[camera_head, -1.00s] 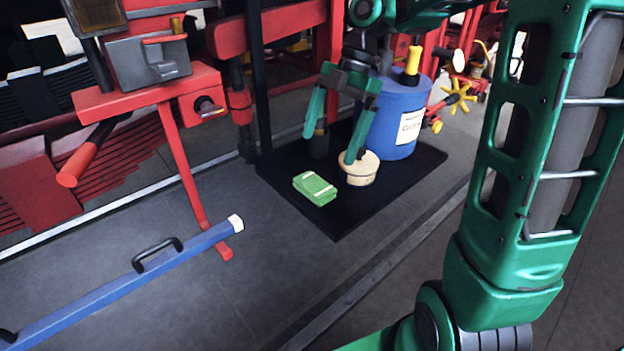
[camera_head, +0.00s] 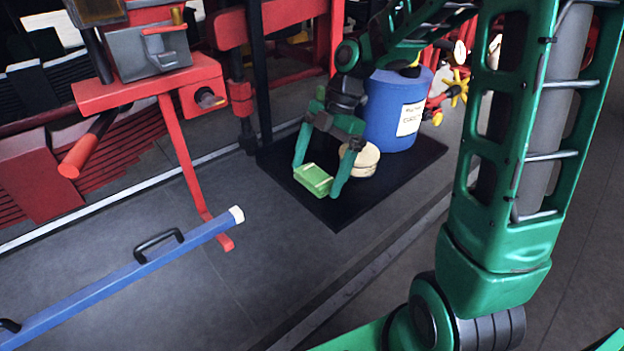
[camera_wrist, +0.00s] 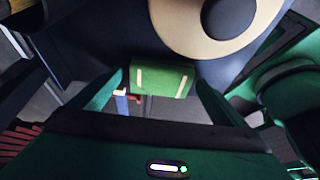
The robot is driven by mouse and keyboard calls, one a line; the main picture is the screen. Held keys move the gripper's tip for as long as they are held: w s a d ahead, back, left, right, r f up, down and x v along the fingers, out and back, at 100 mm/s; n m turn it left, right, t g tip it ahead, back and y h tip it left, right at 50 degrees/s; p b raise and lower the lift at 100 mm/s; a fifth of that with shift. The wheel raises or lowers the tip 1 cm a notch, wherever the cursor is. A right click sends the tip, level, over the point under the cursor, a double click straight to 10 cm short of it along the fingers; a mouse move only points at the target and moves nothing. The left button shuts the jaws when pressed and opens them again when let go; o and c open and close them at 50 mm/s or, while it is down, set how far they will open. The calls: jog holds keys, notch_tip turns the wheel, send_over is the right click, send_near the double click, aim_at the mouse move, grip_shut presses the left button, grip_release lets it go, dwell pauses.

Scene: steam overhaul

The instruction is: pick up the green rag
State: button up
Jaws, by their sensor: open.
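The green rag (camera_head: 313,179), a folded block with pale stripes, lies on the black mat (camera_head: 393,187) in the head view. My gripper (camera_head: 316,182) is open above it, with one finger at its left and one at its right in the picture. The wrist view shows the rag (camera_wrist: 162,79) between the tips of the open fingers. Nothing is held. Whether the fingers touch the rag cannot be told.
A round cream tin (camera_head: 362,160) stands right beside the rag, and its dark-centred top (camera_wrist: 222,22) shows in the wrist view. A blue drum (camera_head: 394,108) stands behind. A blue bar (camera_head: 110,290) with handles and a red stand (camera_head: 180,150) are at left.

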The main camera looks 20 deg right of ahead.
aim_at(309, 178)
jog(key=c, duration=1.2)
jog(key=shift+o, duration=0.2)
jog(key=shift+r, duration=0.45)
jog(key=r, duration=0.3)
jog(key=shift+s+a+r, duration=0.2)
jog(key=shift+r, duration=0.05)
jog(key=s+a+r, duration=0.6)
jog(key=s+a, duration=0.1)
jog(key=a, duration=0.1)
jog(key=shift+s+r, duration=0.25)
jog(key=shift+s, duration=0.05)
jog(key=shift+a, duration=0.1)
